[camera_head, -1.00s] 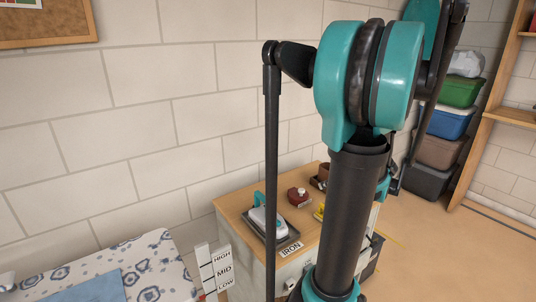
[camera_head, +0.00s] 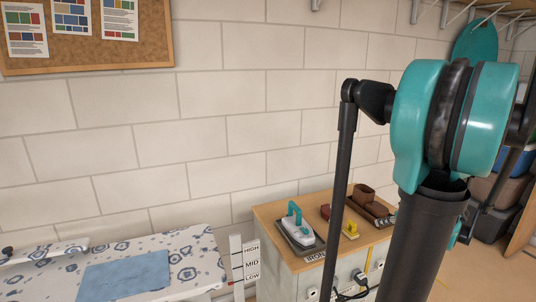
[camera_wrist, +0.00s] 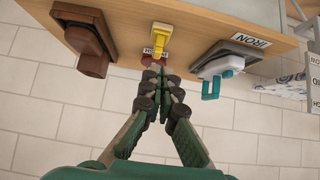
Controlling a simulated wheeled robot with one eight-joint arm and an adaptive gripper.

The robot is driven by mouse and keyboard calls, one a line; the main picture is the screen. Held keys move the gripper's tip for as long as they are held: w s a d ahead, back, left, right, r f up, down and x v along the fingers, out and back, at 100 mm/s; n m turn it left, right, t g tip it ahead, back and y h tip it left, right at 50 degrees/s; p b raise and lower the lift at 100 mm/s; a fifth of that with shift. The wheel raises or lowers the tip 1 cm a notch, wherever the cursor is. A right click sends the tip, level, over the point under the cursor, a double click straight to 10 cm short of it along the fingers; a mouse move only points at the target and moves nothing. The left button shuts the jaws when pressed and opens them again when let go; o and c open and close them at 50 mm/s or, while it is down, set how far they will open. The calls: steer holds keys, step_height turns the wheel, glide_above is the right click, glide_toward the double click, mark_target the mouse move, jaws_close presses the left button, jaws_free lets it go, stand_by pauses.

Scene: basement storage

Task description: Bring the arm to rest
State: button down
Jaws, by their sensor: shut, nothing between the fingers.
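My gripper (camera_wrist: 157,84) shows in the wrist view with its two fingers together, shut and empty. It is apart from the wooden cabinet top (camera_wrist: 205,18), which lies beyond the fingertips in that view. My arm, teal and black, fills the right side of the head view and is folded upward there. The gripper itself is not visible in the head view.
An iron (camera_head: 297,226) stands on a tray on the cabinet (camera_head: 269,213), near a yellow item (camera_head: 351,230) and brown items (camera_head: 364,195). An ironing board (camera_head: 190,250) with a blue cloth (camera_head: 125,277) is at the left. Bins (camera_head: 490,205) stand at the right.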

steer(key=s+a+f+m+g+h, duration=0.1)
steer(key=s+a+f+m+g, duration=0.1)
steer(key=s+a+f, duration=0.3)
steer(key=s+a+f+m+g+h, duration=0.2)
steer(key=s+a+f, duration=0.3)
steer(key=s+a, duration=0.5)
steer(key=shift+s+a+f+g+h, duration=0.3)
steer(key=shift+s+a+f+g, duration=0.1)
steer(key=shift+a, duration=1.75)
